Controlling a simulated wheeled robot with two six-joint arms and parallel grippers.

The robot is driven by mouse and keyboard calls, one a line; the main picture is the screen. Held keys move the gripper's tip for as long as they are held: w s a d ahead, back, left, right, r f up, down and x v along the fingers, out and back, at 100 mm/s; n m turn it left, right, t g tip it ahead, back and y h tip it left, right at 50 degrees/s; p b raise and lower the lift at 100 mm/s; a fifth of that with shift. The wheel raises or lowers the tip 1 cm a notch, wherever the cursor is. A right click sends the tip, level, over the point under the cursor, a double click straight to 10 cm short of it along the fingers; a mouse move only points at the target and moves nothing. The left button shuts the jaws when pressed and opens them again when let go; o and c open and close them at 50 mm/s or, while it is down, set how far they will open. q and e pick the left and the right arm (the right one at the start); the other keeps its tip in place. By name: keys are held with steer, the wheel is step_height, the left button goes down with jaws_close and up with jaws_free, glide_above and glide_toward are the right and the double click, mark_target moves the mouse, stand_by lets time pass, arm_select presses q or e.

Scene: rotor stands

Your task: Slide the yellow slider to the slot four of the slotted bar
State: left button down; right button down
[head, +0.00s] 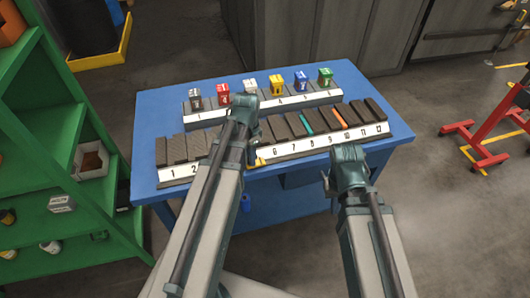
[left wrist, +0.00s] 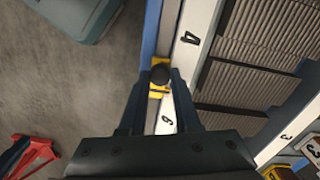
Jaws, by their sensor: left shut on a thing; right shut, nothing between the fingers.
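The yellow slider (left wrist: 157,92) with a black knob sits on the front edge of the slotted bar (head: 320,142), partly hidden by my left arm in the head view. In the left wrist view it lies between the numeral 4 and another numeral that is hard to read. My left gripper (left wrist: 161,76) is shut on the slider, with one finger on each side of the knob. My right gripper (head: 349,158) is shut and empty, in front of the right part of the bar. My left arm hides several numbers in the head view.
Behind the slotted bar, a second numbered rack (head: 300,98) carries several coloured blocks. Both stand on a blue table (head: 148,125). A green shelf (head: 50,190) stands at left and a red stand (head: 478,140) at right.

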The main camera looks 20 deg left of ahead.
arm_select(q)
steer(key=s+a, duration=0.1)
steer(key=a, duration=0.1)
steer(key=s+a, duration=0.3)
steer(key=a, duration=0.2)
steer(key=shift+s, duration=0.4)
steer(key=c, duration=0.6)
jaws_free()
step_height(320, 180, up, 14)
steer(key=p, duration=1.4)
steer(key=shift+f, duration=0.1)
steer(key=shift+d+f, duration=0.1)
